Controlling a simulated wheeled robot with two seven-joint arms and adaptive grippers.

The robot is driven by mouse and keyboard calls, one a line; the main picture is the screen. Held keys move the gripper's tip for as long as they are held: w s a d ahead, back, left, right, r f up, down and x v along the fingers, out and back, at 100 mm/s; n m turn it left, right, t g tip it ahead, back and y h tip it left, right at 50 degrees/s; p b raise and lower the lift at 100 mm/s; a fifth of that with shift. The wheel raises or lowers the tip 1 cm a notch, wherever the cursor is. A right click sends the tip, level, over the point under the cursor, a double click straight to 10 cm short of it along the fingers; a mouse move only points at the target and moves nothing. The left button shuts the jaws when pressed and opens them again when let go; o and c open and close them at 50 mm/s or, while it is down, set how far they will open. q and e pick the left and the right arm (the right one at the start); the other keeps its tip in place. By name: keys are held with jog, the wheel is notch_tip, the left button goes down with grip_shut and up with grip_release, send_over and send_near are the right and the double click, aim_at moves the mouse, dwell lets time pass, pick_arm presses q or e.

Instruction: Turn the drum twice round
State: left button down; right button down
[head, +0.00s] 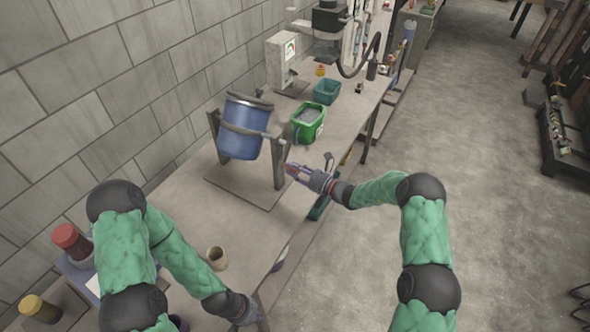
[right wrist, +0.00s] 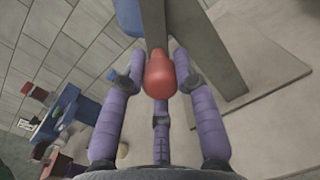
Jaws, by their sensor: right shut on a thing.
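The blue drum (head: 240,142) hangs between the posts of a grey stand (head: 278,165) on the table. It is slightly tilted, with its dark-rimmed end up. My right gripper (head: 297,172) is at the stand's right post. In the right wrist view its purple fingers close around a red crank knob (right wrist: 160,76), and a brown bar runs up from the knob. Part of the blue drum (right wrist: 128,16) shows at the top there. My left gripper (head: 243,309) is low at the table's near edge, away from the drum; its fingers cannot be made out.
A green bin (head: 309,122) with grey contents stands right of the drum, and a teal bin (head: 327,91) is behind it. A tan cup (head: 217,257) stands near the front edge. A block wall runs along the left; open floor is on the right.

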jog(key=shift+s+a, duration=0.15)
dwell(0.5)
jog(key=shift+s+a+r+m+p, duration=0.3)
jog(key=shift+r+m+p, duration=0.3)
jog(key=shift+m, duration=0.55)
jog(key=shift+s+a+r+m+p, duration=0.15)
jog(key=shift+s+r+m+p, duration=0.4)
jog(key=shift+m, duration=0.55)
jog(key=shift+s+a+r+m+p, duration=0.25)
jog(key=shift+r+m+p, duration=0.3)
jog(key=shift+m, duration=0.6)
jog(key=c, duration=0.9)
grip_release()
jog(key=shift+c, duration=0.2)
jog(key=shift+w+d, duration=0.1)
jog(key=shift+d, duration=0.05)
